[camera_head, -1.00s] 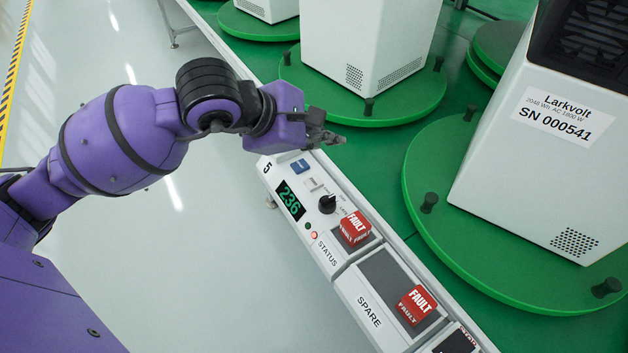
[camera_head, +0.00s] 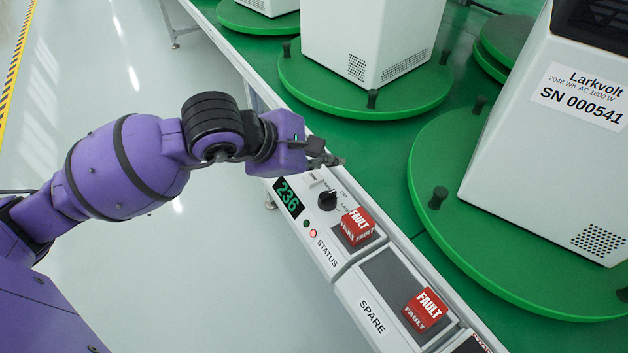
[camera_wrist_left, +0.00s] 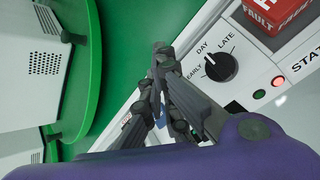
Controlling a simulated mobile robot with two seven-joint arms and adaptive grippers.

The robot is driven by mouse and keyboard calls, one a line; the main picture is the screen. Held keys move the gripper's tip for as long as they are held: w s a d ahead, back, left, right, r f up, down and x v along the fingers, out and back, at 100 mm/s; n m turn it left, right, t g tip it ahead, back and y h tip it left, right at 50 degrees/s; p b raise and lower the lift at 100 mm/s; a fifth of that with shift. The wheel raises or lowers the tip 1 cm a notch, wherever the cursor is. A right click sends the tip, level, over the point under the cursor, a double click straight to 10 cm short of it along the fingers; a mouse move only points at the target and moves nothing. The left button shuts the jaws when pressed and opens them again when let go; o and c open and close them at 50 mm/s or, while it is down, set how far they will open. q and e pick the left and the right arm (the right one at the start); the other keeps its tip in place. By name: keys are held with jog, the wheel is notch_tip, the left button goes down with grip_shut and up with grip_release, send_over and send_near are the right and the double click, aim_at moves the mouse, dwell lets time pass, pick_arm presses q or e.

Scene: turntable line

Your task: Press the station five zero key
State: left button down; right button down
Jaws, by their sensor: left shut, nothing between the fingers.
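The station panel (camera_head: 330,262) with a green "236" display (camera_head: 288,198) runs along the edge of the green line. My left gripper (camera_head: 338,160) is shut and empty, above the panel's far end, fingertips pointing toward the green surface. In the left wrist view the gripper (camera_wrist_left: 160,50) has its fingers together, beside the black dial (camera_wrist_left: 221,67) marked EARLY, DAY, LATE. The blue and white keys and the number 5 are mostly hidden behind my gripper in the head view. Small blue patches show between the fingers in the wrist view; I cannot read a key label.
Red FAULT blocks (camera_head: 358,226) (camera_head: 424,309) sit on the panel, one on the SPARE section (camera_head: 376,277). A lit red STATUS lamp (camera_head: 313,233) is near the display. Large white units (camera_head: 545,165) stand on green turntables (camera_head: 440,225) beyond. Floor at left is clear.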

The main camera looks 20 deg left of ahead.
aim_at(313, 178)
pick_arm(q)
jog(key=shift+f, duration=0.65)
pick_arm(e)
jog(key=shift+s+d+f, duration=0.15)
jog(key=shift+s+f, duration=0.25)
jog(key=shift+s, duration=0.05)
jog(key=shift+w+r, duration=0.1)
jog(key=shift+w, duration=0.35)
jog(key=shift+s, duration=0.2)
pick_arm(q)
jog(key=shift+b, duration=0.3)
jog(key=shift+f+b, duration=0.4)
jog(key=shift+f, duration=0.05)
pick_arm(e)
jog(key=shift+s+f, duration=0.35)
jog(key=shift+f, duration=0.2)
jog(key=shift+w, duration=0.25)
